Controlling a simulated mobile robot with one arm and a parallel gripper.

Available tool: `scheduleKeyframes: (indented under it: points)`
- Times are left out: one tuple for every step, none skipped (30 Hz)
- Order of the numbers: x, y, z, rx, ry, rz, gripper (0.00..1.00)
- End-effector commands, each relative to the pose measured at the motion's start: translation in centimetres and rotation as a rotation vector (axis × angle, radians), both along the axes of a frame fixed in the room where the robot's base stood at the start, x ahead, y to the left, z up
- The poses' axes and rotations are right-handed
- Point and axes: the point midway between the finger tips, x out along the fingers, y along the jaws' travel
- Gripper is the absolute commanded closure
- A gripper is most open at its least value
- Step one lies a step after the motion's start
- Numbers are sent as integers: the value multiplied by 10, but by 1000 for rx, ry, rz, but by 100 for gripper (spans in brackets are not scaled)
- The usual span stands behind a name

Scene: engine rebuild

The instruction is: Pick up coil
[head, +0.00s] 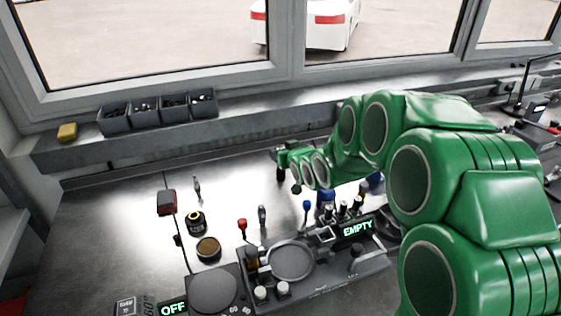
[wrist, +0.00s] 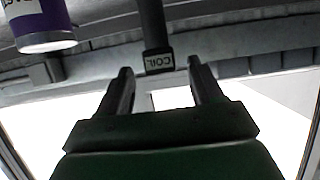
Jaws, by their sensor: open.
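The coil (wrist: 153,27) is a dark, narrow cylinder in the wrist view, with a pale label reading "COIL" upside down at its end. My gripper (wrist: 160,70) is open, its two dark fingers apart and nothing between them. The coil's labelled end lies just beyond the fingertips, roughly lined up with the gap; I cannot tell the exact distance. In the head view my gripper (head: 281,172) is over the back of the bench, small and partly hidden by my green wrist. I cannot make out the coil there.
A purple and white container (wrist: 42,22) is left of the coil in the wrist view. Grey bins (head: 157,113) and a yellow sponge (head: 67,132) sit on the sill. A device with an "EMPTY" display (head: 358,228) stands in front. The bench's back left is mostly clear.

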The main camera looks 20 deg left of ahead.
Motion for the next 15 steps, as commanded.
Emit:
scheduleKeyframes:
  points:
    - [1,1,-1,-1,1,0,34]
    - [2,2,-2,-1,1,0,34]
    - [3,4,-4,-1,1,0,34]
    - [4,5,-5,-2,2,0,34]
    - [6,7,-6,-1,3,0,34]
    - [8,9,-8,-2,3,0,34]
    - [9,11,-10,-2,3,0,34]
    - [11,13,-11,-2,3,0,34]
    - [14,16,-12,-1,3,0,34]
    - [16,18,-12,-1,1,0,34]
    - [17,20,-13,-1,1,0,34]
    - [20,23,-14,-1,1,0,34]
    - [22,25,-15,-1,1,0,34]
    - [24,27,-16,-1,1,0,34]
    - [26,29,-18,-2,2,1,34]
